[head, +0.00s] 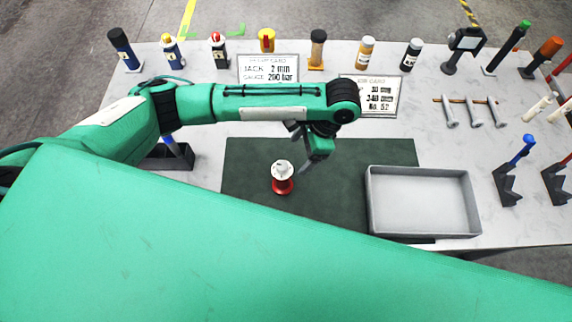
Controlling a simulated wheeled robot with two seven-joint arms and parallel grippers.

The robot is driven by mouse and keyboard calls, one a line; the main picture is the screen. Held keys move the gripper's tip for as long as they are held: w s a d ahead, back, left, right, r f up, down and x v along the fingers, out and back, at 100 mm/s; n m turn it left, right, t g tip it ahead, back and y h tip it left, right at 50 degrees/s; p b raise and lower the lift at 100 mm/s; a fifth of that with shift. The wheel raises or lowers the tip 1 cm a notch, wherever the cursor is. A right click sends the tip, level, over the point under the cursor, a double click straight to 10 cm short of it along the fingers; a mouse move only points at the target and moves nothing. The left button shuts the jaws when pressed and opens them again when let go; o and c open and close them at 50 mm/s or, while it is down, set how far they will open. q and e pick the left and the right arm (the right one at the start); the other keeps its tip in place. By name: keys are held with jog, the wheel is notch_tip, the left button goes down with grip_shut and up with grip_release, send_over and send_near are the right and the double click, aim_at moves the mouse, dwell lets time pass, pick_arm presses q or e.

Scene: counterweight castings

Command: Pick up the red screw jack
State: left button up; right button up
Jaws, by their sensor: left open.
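The red screw jack (282,186) stands upright on the dark green mat (245,160), with a red flanged base and a white top. My left gripper (303,150) is just right of and beyond the jack in the head view, apart from it in the picture. Its jaws are open with nothing seen between them, and the wrist partly hides them. Its height over the mat is hard to tell. My right gripper is not in view.
A grey tray (374,205) lies right of the jack. Printed cards (268,62) and a row of bottles, such as a dark one (412,55), stand behind. Bolts on a rack (473,112) and a blue-knobbed black stand (508,185) are at right. Bare mat surrounds the jack.

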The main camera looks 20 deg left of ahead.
aim_at(288, 171)
pick_arm(q)
jog(key=x, duration=0.4)
jog(key=shift+s+r, duration=0.1)
jog(key=shift+s, duration=0.15)
jog(key=x, duration=0.3)
jog(key=shift+w+f, duration=0.15)
jog(key=shift+f, duration=0.05)
jog(key=shift+a+f, duration=0.2)
jog(key=shift+f, duration=0.2)
jog(key=shift+a, duration=0.1)
jog(key=p+x, duration=0.2)
jog(key=x, duration=0.2)
jog(key=shift+w+a+p, duration=0.15)
jog(key=shift+a+p, duration=0.1)
jog(key=shift+p, duration=0.15)
jog(key=shift+a+f, duration=0.15)
jog(key=shift+f, duration=0.35)
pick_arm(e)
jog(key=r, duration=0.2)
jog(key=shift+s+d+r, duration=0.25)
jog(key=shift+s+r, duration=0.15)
